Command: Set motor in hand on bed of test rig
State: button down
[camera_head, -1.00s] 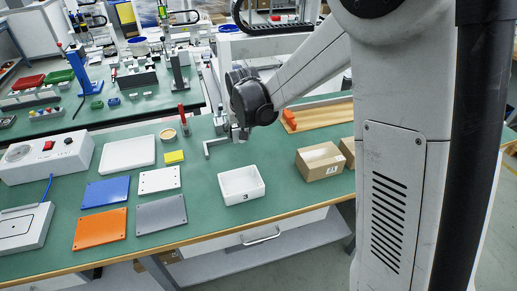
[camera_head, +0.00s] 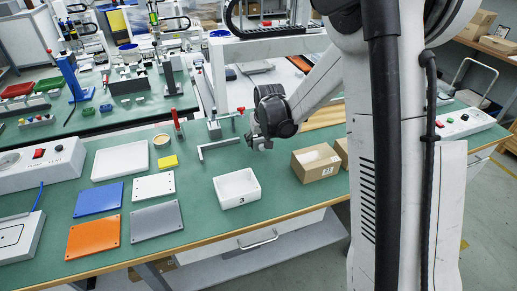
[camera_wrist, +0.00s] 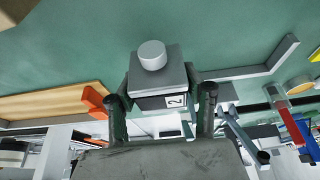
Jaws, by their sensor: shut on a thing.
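The motor (camera_wrist: 158,82) is a dark grey block with a light round boss and a white label reading 2. In the wrist view it sits between the two dark fingers of my gripper (camera_wrist: 161,108), which is shut on it. In the head view my gripper (camera_head: 261,143) is over the green bench, just right of a grey L-shaped metal bar (camera_head: 219,148); the motor is hard to make out there. The bar also shows in the wrist view (camera_wrist: 273,66). I cannot tell for sure which fixture is the test rig.
A white tray marked 3 (camera_head: 237,200) and a cardboard box (camera_head: 316,178) stand near the bench's front. Coloured plates (camera_head: 94,236) and a switch box (camera_head: 42,165) are left.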

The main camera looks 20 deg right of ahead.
aim_at(259, 148)
jog(key=shift+f+b, duration=0.35)
jog(key=shift+f, duration=1.65)
jog(key=shift+f, duration=0.2)
jog(key=c, duration=0.9)
grip_release()
jog(key=shift+r, duration=0.1)
